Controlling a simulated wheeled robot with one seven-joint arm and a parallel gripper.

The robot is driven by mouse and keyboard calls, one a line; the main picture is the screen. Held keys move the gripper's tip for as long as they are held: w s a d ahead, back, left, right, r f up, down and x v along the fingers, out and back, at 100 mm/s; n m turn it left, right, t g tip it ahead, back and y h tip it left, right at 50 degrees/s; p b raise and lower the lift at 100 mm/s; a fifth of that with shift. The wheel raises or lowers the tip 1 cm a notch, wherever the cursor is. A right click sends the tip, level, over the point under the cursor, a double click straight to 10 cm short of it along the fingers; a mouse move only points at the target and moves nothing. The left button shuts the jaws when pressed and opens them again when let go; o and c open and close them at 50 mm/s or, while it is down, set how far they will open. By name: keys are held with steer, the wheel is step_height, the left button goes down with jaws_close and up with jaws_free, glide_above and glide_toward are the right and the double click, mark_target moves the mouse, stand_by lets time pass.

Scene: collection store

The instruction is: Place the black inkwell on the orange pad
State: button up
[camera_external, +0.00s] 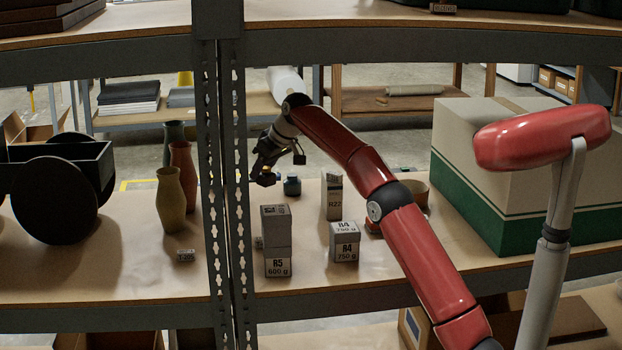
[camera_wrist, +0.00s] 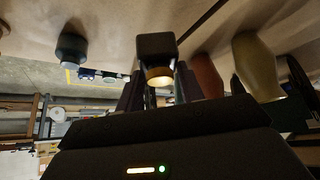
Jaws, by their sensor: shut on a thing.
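The black inkwell (camera_wrist: 156,45) is a dark squarish block with a brass-coloured end, held between the fingers of my gripper (camera_wrist: 158,88) in the wrist view. In the external view my gripper (camera_external: 270,168) hangs above the shelf board behind the grey boxes, with the dark inkwell (camera_external: 266,180) at its tips. A dark teal inkwell (camera_external: 292,186) stands on the board just right of it; it also shows in the wrist view (camera_wrist: 72,47). I cannot clearly make out the orange pad; an orange-brown edge (camera_external: 373,226) shows partly behind my arm.
Grey weight boxes (camera_external: 277,242) (camera_external: 345,242) and a taller box (camera_external: 333,197) stand right of the shelf post (camera_external: 228,200). Vases (camera_external: 171,202) stand left of it. A large green-and-white carton (camera_external: 480,200) fills the right. The front board between boxes and carton is partly clear.

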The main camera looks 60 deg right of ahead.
steer(key=shift+s+d+r, duration=0.2)
steer(key=shift+r, duration=0.15)
steer(key=s+d+r+m+b, duration=0.1)
steer(key=s+d+r, duration=0.3)
steer(key=s, duration=0.5)
steer(key=s+d+r+h+b, duration=0.1)
steer(key=s+d+r+b, duration=0.2)
steer(key=s, duration=0.6)
steer(key=s+d+r+m, duration=0.1)
steer(key=s+d+r, duration=0.35)
steer(key=s, duration=0.45)
steer(key=f+b, duration=0.7)
steer(key=f, duration=1.1)
steer(key=shift+a+f+b, duration=0.2)
steer(key=shift+b, duration=0.1)
steer(key=shift+f, duration=0.15)
steer(key=o, duration=1)
